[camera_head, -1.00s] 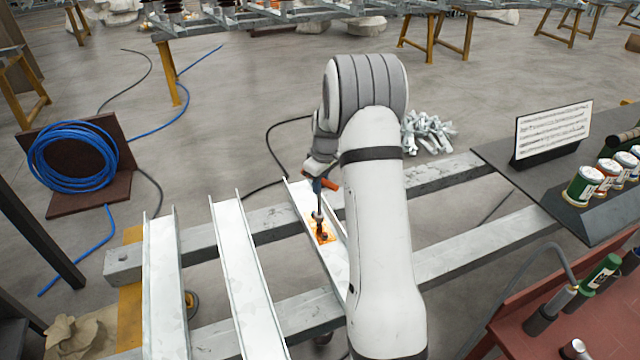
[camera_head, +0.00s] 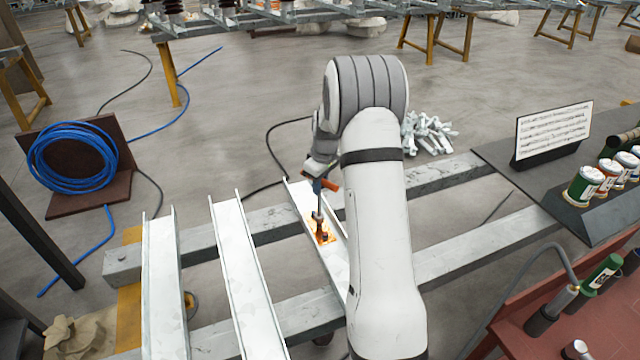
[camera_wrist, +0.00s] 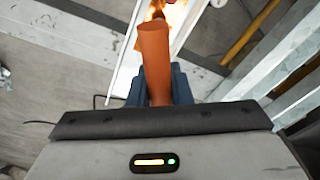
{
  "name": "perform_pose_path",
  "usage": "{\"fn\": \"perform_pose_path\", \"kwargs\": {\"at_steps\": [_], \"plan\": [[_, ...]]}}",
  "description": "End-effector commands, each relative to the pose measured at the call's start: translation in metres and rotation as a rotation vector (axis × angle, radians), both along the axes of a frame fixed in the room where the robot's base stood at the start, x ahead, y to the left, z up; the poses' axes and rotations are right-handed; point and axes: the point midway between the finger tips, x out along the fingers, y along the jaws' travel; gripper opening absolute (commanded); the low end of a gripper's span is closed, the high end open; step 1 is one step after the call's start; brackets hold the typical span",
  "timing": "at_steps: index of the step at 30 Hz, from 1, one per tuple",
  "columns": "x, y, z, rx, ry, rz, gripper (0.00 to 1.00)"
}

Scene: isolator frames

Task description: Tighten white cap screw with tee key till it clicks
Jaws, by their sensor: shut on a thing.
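My gripper (camera_head: 318,184) is shut on a tee key with an orange-red handle (camera_head: 330,184). The key's shaft (camera_head: 318,205) points down toward an orange patch (camera_head: 325,237) with a small dark-orange fitting on the right-hand white channel (camera_head: 303,198). The shaft's lower end meets or nearly meets that fitting; I cannot tell which. In the wrist view the handle (camera_wrist: 155,62) sticks out between the dark blue fingers, with the bright orange patch (camera_wrist: 178,14) beyond it. I cannot make out the white cap screw.
Two more white channels (camera_head: 240,270) lie to the left across grey beams (camera_head: 460,250). A blue hose coil (camera_head: 72,160) leans on a brown board at the left. A dark bench with a sign (camera_head: 553,130) and cans (camera_head: 584,186) stands at the right.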

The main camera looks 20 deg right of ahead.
Motion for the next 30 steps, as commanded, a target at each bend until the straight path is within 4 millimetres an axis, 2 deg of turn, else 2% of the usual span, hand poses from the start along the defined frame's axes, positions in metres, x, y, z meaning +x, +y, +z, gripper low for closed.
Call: {"fn": "perform_pose_path", "kwargs": {"at_steps": [23,30], "plan": [[0.0,0.0,-0.021,0.0,0.0,0.0,0.0],[0.0,0.0,-0.021,0.0,0.0,0.0,0.0]]}}
